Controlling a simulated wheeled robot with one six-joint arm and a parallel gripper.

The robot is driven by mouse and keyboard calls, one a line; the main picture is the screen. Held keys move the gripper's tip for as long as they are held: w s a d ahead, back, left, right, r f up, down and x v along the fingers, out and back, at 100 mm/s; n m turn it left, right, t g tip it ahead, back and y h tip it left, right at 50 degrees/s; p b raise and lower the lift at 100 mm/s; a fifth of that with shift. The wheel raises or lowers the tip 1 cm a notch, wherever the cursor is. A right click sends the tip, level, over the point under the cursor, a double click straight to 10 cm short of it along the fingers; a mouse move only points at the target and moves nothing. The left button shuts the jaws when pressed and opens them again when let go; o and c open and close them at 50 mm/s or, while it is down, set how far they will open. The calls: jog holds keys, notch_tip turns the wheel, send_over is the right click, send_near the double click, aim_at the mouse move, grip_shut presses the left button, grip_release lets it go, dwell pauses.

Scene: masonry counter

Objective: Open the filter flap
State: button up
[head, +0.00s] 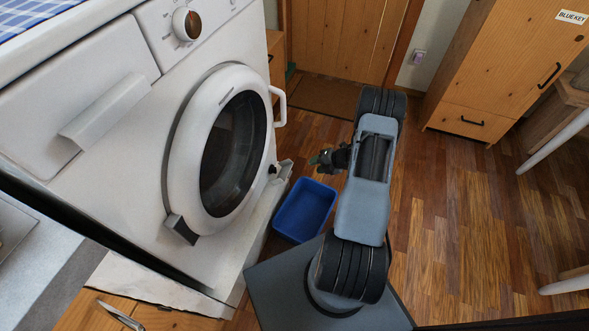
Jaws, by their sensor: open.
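The white washing machine (100,185) stands at the left, its round door (178,165) shut. At its lower right front corner, a small light panel (285,172), which looks like the filter flap, juts out from the front. A small dark round part (273,169) shows beside it. The picture is too small to tell exactly how far the flap is swung out. My gripper (316,160) is open and appears empty. It points left toward the flap, with a visible gap between them in the picture.
A blue tub (305,209) sits on the floor below the flap, between the machine and my arm. The door handle (279,106) sticks out above. A wooden cabinet (495,70) stands at the back right.

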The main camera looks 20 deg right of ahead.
jog(key=b, duration=0.5)
send_near(282, 173)
jog(key=f, duration=0.1)
jog(key=w+f, duration=0.1)
jog(key=f, duration=0.1)
jog(key=shift+w+a+f, duration=0.15)
jog(key=shift+w+a, duration=0.05)
jog(key=shift+c, duration=0.3)
grip_shut()
